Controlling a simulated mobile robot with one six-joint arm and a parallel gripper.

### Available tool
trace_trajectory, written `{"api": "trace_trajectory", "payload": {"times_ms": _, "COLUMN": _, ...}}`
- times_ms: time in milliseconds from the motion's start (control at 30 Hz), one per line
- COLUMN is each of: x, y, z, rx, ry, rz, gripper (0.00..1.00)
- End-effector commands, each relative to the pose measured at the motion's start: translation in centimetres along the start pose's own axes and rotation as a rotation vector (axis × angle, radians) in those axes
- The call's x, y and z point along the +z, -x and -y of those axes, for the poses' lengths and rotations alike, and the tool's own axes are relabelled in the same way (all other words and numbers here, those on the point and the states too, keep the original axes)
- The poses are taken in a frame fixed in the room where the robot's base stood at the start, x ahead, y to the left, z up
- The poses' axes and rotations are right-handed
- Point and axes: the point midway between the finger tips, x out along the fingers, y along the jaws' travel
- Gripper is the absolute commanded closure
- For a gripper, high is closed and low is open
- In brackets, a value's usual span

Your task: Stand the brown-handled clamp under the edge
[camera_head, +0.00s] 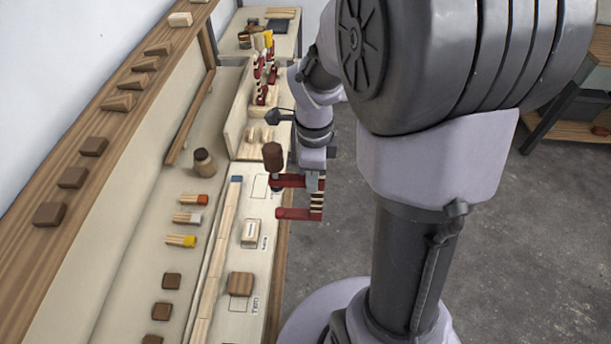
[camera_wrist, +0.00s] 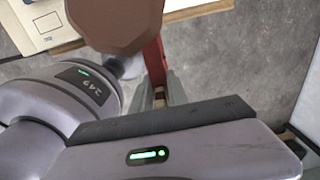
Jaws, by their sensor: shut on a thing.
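The brown-handled clamp (camera_head: 297,213) has red jaws and a striped bar. It is in my gripper (camera_head: 316,178), which is shut on it. The clamp is held beside the right edge of the narrow bench, with its brown handle up and its red jaws pointing left. In the wrist view the brown handle (camera_wrist: 118,22) is large at the top, with a red part of the clamp behind it. A long brown wooden edge (camera_head: 125,85) runs along the top of the pale hull at the left; I cannot tell which edge is meant.
Several red clamps (camera_head: 262,82) stand in a pale wooden rack at the back. Brushes (camera_head: 187,219), a jar (camera_head: 204,162), brown blocks (camera_head: 162,311) and a long wooden strip (camera_head: 214,265) lie along the bench. A pale block (camera_head: 250,233) and brown block (camera_head: 240,283) sit nearer the clamp. Grey floor is open at right.

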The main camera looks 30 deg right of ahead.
Motion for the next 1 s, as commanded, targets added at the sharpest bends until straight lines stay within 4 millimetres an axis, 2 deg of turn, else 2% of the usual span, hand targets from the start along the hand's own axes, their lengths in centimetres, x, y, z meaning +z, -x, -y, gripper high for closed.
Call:
{"api": "trace_trajectory", "payload": {"times_ms": 33, "x": 0.0, "y": -1.4, "z": 0.0, "rx": 0.002, "ry": 0.0, "rz": 0.0, "gripper": 1.0}}
{"api": "trace_trajectory", "payload": {"times_ms": 100, "x": 0.0, "y": -3.0, "z": -0.1, "rx": 0.002, "ry": 0.0, "rz": 0.0, "gripper": 1.0}}
{"api": "trace_trajectory", "payload": {"times_ms": 700, "x": 0.0, "y": -15.2, "z": -0.1, "rx": 0.0, "ry": 0.001, "rz": 0.0, "gripper": 1.0}}
{"api": "trace_trajectory", "payload": {"times_ms": 833, "x": 0.0, "y": -17.2, "z": 0.0, "rx": 0.0, "ry": 0.001, "rz": 0.0, "gripper": 1.0}}
{"api": "trace_trajectory", "payload": {"times_ms": 1000, "x": 0.0, "y": -18.5, "z": -0.1, "rx": 0.0, "ry": 0.001, "rz": 0.0, "gripper": 1.0}}
